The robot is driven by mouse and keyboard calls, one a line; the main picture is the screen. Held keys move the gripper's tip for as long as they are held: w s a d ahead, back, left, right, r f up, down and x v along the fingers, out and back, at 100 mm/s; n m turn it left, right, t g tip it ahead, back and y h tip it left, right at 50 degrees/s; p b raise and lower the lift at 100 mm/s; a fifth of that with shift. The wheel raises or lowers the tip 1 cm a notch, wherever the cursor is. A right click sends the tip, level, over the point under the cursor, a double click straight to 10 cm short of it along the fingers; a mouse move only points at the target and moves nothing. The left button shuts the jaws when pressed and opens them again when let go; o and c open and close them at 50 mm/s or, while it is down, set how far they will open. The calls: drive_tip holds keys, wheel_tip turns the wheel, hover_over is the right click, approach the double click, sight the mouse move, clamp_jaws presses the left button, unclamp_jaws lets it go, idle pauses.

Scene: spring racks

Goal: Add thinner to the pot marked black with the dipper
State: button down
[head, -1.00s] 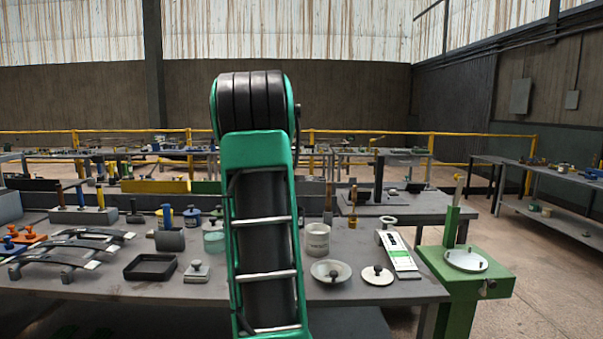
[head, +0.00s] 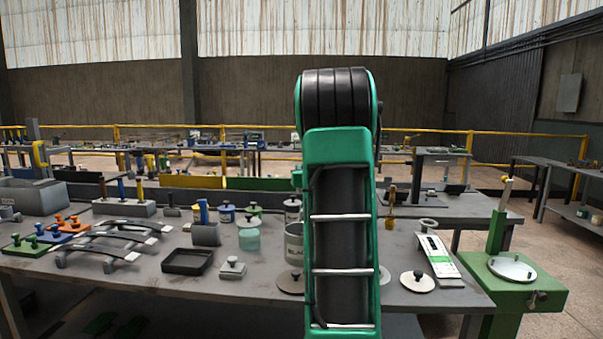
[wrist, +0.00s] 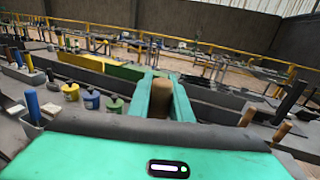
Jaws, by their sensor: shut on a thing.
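My gripper (wrist: 160,97) is shut on a brown, wood-coloured handle (wrist: 160,92) in the wrist view. I take it for the dipper's handle; its lower end is hidden. In the head view my arm hides the gripper.
A white knobbed lid (head: 417,281) and a green-white scale-like strip (head: 436,257) lie right. A green stand (head: 512,270) is beside the bench.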

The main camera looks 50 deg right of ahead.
drive_tip(key=shift+a, duration=0.1)
drive_tip(key=a+n, duration=0.1)
drive_tip(key=w+a+f+n, duration=0.1)
drive_tip(key=w+a+n, duration=0.1)
drive_tip(key=shift+a+f+t, duration=0.25)
drive_tip(key=shift+f+t, duration=0.05)
drive_tip(key=shift+f, duration=0.1)
idle(0.8)
drive_tip(key=shift+w+a+f+n, duration=0.1)
drive_tip(key=shift+a+f+n, duration=0.15)
drive_tip(key=shift+a+n, duration=0.3)
drive_tip(key=shift+w+a+f+n, duration=0.1)
drive_tip(key=shift+a+f+n, duration=0.1)
drive_tip(key=shift+a+n, duration=0.3)
drive_tip(key=shift+t, duration=0.3)
drive_tip(key=shift+w+a+f+n, duration=0.15)
drive_tip(key=shift+w+a+n, duration=0.05)
drive_tip(key=shift+a+n, duration=0.25)
drive_tip(key=shift+w+a+f+n, duration=0.15)
drive_tip(key=shift+w+a+n, duration=0.05)
drive_tip(key=shift+a+n, duration=0.2)
